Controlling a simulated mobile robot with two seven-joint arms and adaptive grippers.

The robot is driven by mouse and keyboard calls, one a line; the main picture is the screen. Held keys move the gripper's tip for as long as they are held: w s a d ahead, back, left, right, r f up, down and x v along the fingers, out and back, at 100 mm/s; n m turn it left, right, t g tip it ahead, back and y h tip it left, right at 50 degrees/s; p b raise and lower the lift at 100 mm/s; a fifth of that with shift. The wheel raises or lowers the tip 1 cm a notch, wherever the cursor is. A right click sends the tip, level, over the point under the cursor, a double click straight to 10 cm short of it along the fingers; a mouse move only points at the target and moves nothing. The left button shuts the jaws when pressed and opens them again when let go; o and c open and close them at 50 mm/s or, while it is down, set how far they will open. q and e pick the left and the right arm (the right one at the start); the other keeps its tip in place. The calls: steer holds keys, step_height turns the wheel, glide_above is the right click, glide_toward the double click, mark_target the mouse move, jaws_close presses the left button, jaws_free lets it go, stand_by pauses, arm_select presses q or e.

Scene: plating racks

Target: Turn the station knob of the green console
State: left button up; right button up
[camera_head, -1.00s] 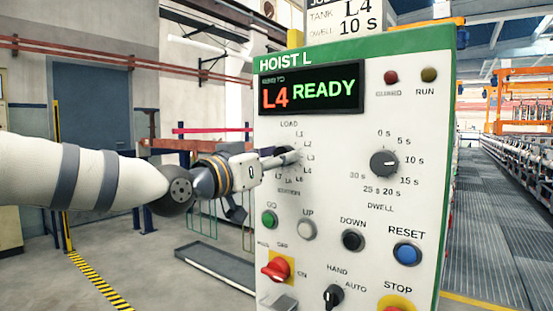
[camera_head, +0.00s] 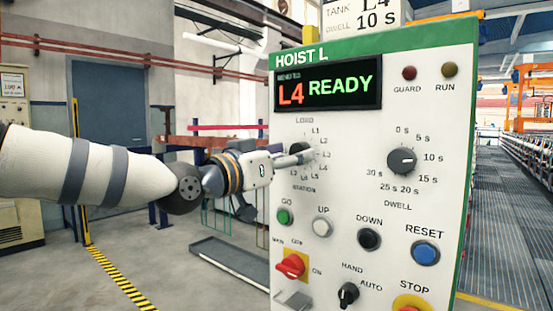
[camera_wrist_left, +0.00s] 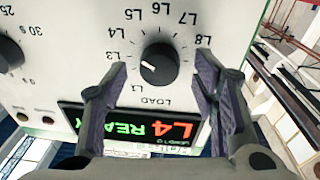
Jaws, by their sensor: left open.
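The green-topped console (camera_head: 390,205), marked HOIST L, stands upright, its display (camera_head: 325,86) reading L4 READY. The station knob (camera_head: 297,152) is a small black dial at its left, partly hidden by my left gripper (camera_head: 308,156) in the head view. In the left wrist view the knob (camera_wrist_left: 160,63) shows clearly, with its white mark pointing left, towards the L3 side and the left finger. My open left gripper (camera_wrist_left: 161,76) has one finger on each side of the knob, with gaps visible; depth contact is unclear. The L2 label is hidden. My right gripper is out of view.
The dwell knob (camera_head: 401,161) sits right of the station knob. Below are the green GO button (camera_head: 285,216), white UP button (camera_head: 321,227), black DOWN button (camera_head: 369,239), blue RESET button (camera_head: 425,253) and red switch (camera_head: 291,265). A grey tray (camera_head: 230,260) lies on the floor.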

arm_select(q)
steer(key=v, duration=1.1)
steer(key=shift+r, duration=0.1)
